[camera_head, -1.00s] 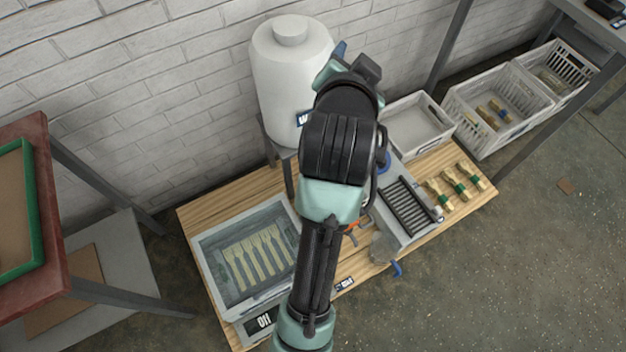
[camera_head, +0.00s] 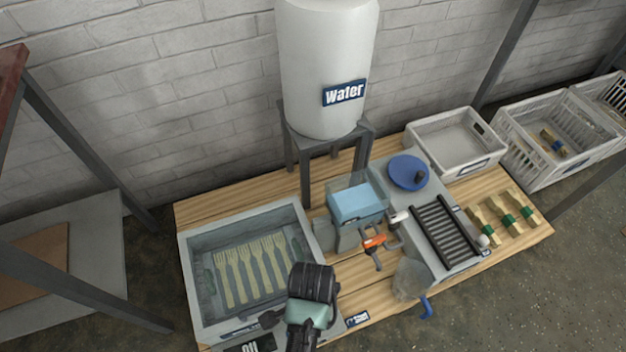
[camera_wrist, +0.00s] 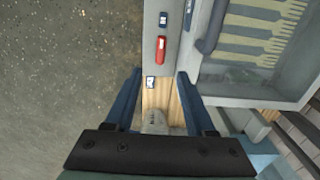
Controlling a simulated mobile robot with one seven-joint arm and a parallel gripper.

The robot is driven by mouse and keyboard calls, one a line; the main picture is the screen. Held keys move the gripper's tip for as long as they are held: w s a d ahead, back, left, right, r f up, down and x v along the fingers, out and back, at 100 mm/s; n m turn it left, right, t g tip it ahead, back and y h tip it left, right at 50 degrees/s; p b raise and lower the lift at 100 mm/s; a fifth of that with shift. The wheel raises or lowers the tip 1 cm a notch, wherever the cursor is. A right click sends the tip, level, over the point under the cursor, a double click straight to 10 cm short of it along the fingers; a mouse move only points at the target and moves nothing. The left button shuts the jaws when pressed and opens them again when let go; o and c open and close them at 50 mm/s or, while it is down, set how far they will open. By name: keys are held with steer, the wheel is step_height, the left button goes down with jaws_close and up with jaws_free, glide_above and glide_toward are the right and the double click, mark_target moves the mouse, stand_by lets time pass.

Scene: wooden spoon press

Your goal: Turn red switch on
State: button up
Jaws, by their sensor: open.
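The red switch (camera_wrist: 161,48) shows in the wrist view on the narrow grey front panel (camera_wrist: 152,55) of the oil bath, below a small blue label. I cannot tell whether it is on or off, and it does not show in the head view. My gripper (camera_wrist: 160,74) is open and empty. Its two blue fingers are spread either side of the panel, with the red switch just beyond the fingertips, near the middle between them. The height gap is unclear. In the head view my arm covers part of the oil bath's front right corner.
The oil bath (camera_head: 190,275) holds several wooden forks (camera_head: 250,268). To its right stand a blue-topped machine (camera_head: 357,203) with an orange handle (camera_head: 374,241) and a roller conveyor (camera_head: 446,232). The white water tank (camera_head: 325,60) stands behind. Open floor lies in front of the table.

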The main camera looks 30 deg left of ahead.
step_height(320, 180, down, 12)
steer(key=b, duration=0.7)
steer(key=shift+r, duration=0.15)
steer(key=shift+c, duration=0.3)
jaws_close()
